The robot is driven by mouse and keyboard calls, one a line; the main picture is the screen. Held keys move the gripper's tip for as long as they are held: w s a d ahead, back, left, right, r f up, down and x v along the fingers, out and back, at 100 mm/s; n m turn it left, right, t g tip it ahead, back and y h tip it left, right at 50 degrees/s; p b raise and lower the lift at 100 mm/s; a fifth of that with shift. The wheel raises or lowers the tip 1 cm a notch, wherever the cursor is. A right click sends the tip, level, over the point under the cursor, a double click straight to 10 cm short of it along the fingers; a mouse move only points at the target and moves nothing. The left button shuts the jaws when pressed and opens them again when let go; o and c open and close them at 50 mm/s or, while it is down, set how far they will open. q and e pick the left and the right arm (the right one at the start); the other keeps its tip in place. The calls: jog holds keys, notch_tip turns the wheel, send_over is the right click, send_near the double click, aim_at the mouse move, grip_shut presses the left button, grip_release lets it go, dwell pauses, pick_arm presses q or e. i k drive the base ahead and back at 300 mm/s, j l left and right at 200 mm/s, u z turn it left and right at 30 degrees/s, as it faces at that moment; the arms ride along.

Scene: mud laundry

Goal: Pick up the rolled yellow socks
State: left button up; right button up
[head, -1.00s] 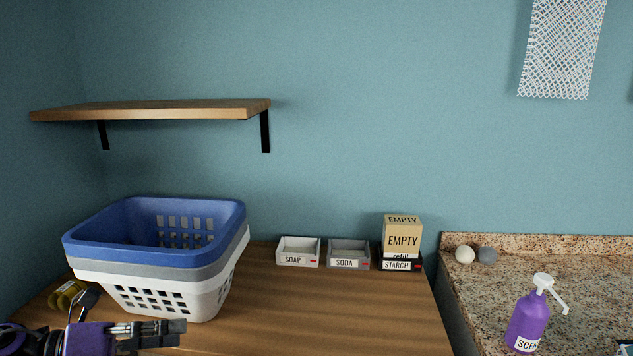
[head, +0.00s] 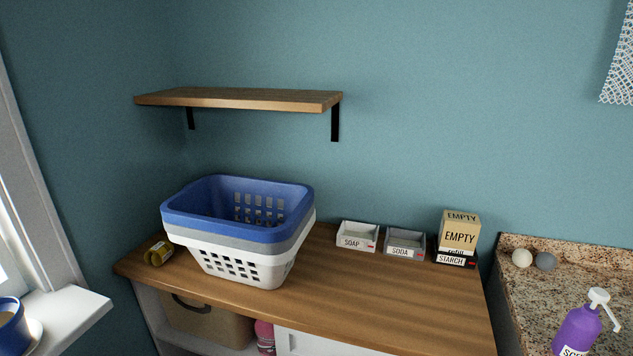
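I see no clearly recognisable rolled yellow socks. A small olive-yellow rounded item (head: 158,252) lies on the wooden counter (head: 370,300), at its left end beside the basket stack. It seems to carry a pale marking, and I cannot tell whether it is rolled socks or a container. The stacked laundry baskets (head: 240,225) are blue on top, then grey, then white. The bottom of the blue basket is hidden. Neither of my grippers is in view.
Small trays marked soap (head: 357,242) and soda (head: 404,250) and a box marked empty (head: 458,238) stand along the wall. A shelf (head: 240,103) hangs above. A purple pump bottle (head: 577,330) stands on the granite counter. The wooden counter's front middle is clear.

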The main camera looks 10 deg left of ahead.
aim_at(160, 252)
jog(key=u, duration=1.4)
jog(key=i+z, duration=0.1)
jog(key=i, duration=0.2)
